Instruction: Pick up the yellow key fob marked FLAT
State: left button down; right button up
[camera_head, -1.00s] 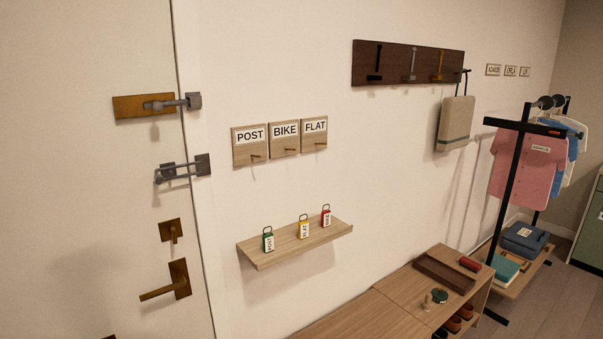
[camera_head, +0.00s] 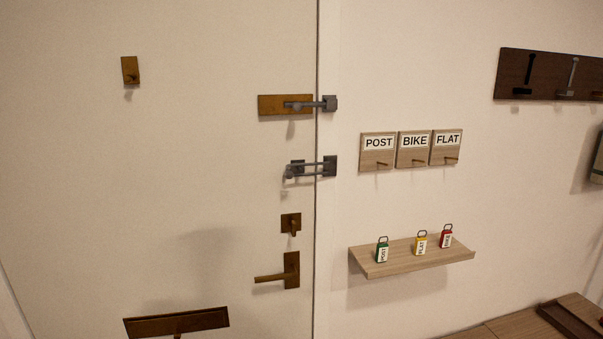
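The yellow key fob marked FLAT (camera_head: 420,244) stands on a small wooden wall shelf (camera_head: 400,268). It is between the green fob marked POST (camera_head: 382,251) on its left and the red fob marked BIKE (camera_head: 446,238) on its right. Each fob has a dark wire loop on top. Neither of my grippers shows in the head view.
Above the shelf hang wooden peg plaques marked POST (camera_head: 378,150), BIKE (camera_head: 413,148) and FLAT (camera_head: 446,147). A door with a lever handle (camera_head: 280,272) and latches is at left. A dark hook rack (camera_head: 550,75) is at upper right. A wooden bench top (camera_head: 510,327) is at lower right.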

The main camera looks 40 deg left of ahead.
aim_at(420, 242)
jog(key=u, duration=0.5)
jog(key=i+l+u, duration=0.15)
jog(key=u, duration=0.25)
jog(key=l+u, duration=0.35)
jog(key=i+l+u, duration=0.1)
jog(key=l+u, duration=0.55)
jog(key=u, duration=0.15)
